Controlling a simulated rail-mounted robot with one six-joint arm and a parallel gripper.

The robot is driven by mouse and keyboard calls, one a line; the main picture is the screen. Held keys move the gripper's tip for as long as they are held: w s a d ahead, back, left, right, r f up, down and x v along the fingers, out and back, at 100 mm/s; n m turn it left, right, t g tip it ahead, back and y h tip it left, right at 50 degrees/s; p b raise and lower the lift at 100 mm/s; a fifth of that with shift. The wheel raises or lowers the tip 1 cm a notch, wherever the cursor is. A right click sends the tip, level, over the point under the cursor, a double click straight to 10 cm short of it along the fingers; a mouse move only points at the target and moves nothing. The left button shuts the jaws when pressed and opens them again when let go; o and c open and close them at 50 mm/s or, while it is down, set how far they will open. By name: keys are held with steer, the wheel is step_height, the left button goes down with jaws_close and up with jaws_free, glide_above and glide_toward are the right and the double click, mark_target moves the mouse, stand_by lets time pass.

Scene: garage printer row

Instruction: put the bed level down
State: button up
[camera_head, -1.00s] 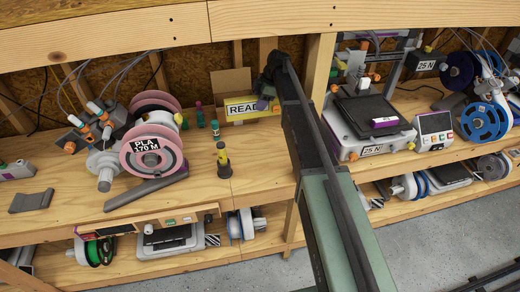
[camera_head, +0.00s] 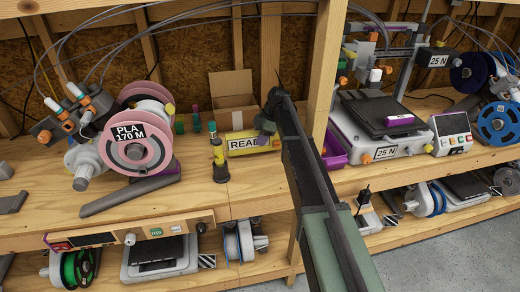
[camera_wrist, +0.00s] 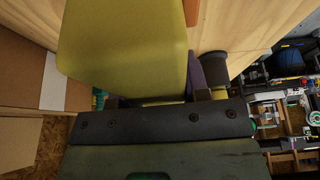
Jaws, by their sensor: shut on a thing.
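My gripper (camera_head: 266,127) is above the wooden shelf, left of the upright post. It is shut on the bed level (camera_head: 238,152), a yellow bar with a white label that reads "READ"; my gripper hides the end of the label. In the wrist view the bed level (camera_wrist: 125,45) shows as a large plain yellow face between the fingers (camera_wrist: 150,98). I cannot tell whether its underside touches the shelf.
An open cardboard box (camera_head: 232,90) stands behind the bed level. A dark bottle with a yellow top (camera_head: 219,160) and small green bottles (camera_head: 196,120) stand to the left. A pink spool (camera_head: 135,150) is further left. A purple bin (camera_head: 335,150) and a printer (camera_head: 375,125) are right of the post.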

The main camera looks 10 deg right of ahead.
step_height(320, 180, down, 3)
steer(key=shift+b, duration=0.65)
steer(key=shift+r, duration=0.25)
steer(key=shift+f, duration=0.15)
steer(key=o, duration=1.1)
steer(key=p+v, duration=0.6)
steer(key=shift+a, duration=0.1)
